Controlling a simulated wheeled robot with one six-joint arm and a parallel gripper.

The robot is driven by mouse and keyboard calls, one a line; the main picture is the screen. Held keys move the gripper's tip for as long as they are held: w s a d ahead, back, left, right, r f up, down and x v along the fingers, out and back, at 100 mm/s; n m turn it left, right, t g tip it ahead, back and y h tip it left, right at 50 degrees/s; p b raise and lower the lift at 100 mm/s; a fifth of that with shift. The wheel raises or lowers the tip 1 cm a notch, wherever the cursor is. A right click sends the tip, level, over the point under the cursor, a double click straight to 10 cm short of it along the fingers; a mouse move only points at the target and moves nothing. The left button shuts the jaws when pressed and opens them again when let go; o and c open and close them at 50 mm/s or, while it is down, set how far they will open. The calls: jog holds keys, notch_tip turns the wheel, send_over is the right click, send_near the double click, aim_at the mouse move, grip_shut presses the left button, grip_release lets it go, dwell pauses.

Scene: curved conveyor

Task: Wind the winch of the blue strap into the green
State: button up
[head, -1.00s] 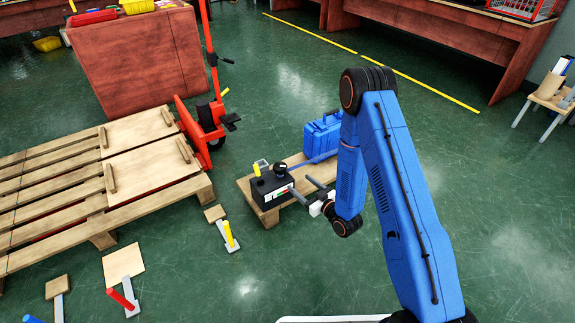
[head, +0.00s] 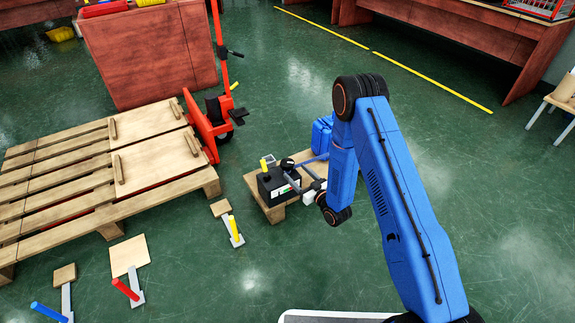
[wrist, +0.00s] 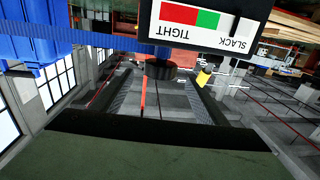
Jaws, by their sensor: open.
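The black winch box (head: 271,187) sits on a small wooden platform (head: 254,191), with a blue strap (head: 313,159) running back towards a blue case (head: 322,136). A black knob (head: 287,163) shows at its top, and also in the wrist view (wrist: 160,69). The wrist view appears upside down and shows the gauge (wrist: 207,20) with red TIGHT, green and white SLACK zones; a dark mark lies in the white part near the green. My gripper (head: 292,172) is open beside the box, its fingertips on either side of the knob; contact cannot be told.
A large pallet (head: 100,195) with boards and a red pallet jack (head: 205,130) stand left. Levers with red (head: 125,289), blue (head: 48,311) and yellow (head: 233,227) handles are on the floor. Open green floor lies in front of the platform.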

aim_at(283, 160)
jog(key=x, duration=0.8)
jog(key=shift+c, duration=0.3)
jog(key=shift+s, duration=0.1)
jog(key=c, duration=1)
